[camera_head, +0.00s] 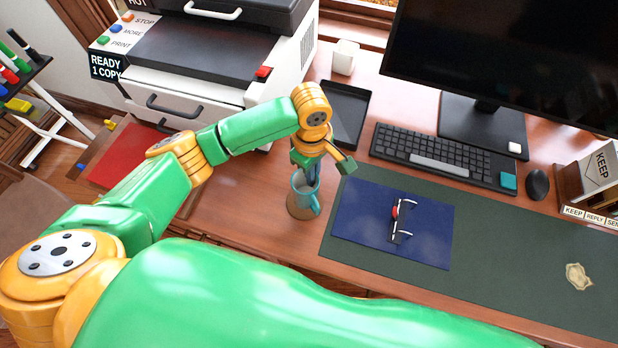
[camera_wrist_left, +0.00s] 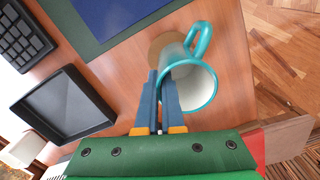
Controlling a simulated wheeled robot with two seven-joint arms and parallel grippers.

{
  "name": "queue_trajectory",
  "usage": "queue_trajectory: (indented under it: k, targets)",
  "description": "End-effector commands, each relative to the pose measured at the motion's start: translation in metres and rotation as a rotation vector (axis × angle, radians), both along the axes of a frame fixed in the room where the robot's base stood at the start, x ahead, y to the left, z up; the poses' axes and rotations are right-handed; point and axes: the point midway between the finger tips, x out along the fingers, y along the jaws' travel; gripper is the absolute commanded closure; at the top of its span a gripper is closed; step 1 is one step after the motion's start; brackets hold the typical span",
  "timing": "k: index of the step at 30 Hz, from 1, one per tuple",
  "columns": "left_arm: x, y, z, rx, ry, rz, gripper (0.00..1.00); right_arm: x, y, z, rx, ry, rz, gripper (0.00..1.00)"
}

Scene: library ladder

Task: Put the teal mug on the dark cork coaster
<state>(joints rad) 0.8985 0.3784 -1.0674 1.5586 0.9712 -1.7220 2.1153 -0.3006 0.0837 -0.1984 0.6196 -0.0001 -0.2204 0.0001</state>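The teal mug (camera_head: 306,193) is at the front of the wooden desk, left of the dark green mat. In the left wrist view the mug (camera_wrist_left: 203,88) shows its pale inside, teal rim and handle. The brown cork coaster (camera_head: 295,211) is under the mug, partly hidden by it; its edge also shows in the wrist view (camera_wrist_left: 162,42). I cannot tell whether the mug touches it. My left gripper (camera_head: 307,178) is at the mug's rim; in the wrist view its blue fingers (camera_wrist_left: 161,80) are close together with the mug's near wall between them. My right gripper is out of view.
A printer (camera_head: 205,65) stands at the back left.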

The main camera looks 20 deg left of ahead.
Motion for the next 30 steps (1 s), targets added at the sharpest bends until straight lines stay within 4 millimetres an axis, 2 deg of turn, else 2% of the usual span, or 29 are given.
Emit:
queue_trajectory:
  k: [4, 9, 19, 23, 30]
  targets:
    - [0.008, 0.01, -0.019, 0.002, 0.001, 0.002, 1.0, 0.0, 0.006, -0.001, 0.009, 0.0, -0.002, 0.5]
    - [0.008, 0.009, -0.044, 0.001, 0.0, -0.002, 1.0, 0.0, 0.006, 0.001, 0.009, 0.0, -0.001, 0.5]
    - [0.007, 0.008, -0.048, 0.0, -0.001, -0.002, 1.0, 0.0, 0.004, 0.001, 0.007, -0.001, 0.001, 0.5]
    - [0.008, 0.008, -0.048, -0.001, -0.002, -0.002, 0.66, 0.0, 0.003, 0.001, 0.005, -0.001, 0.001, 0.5]
    - [0.008, 0.008, -0.048, 0.0, -0.001, -0.002, 0.66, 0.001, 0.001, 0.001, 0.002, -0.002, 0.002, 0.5]
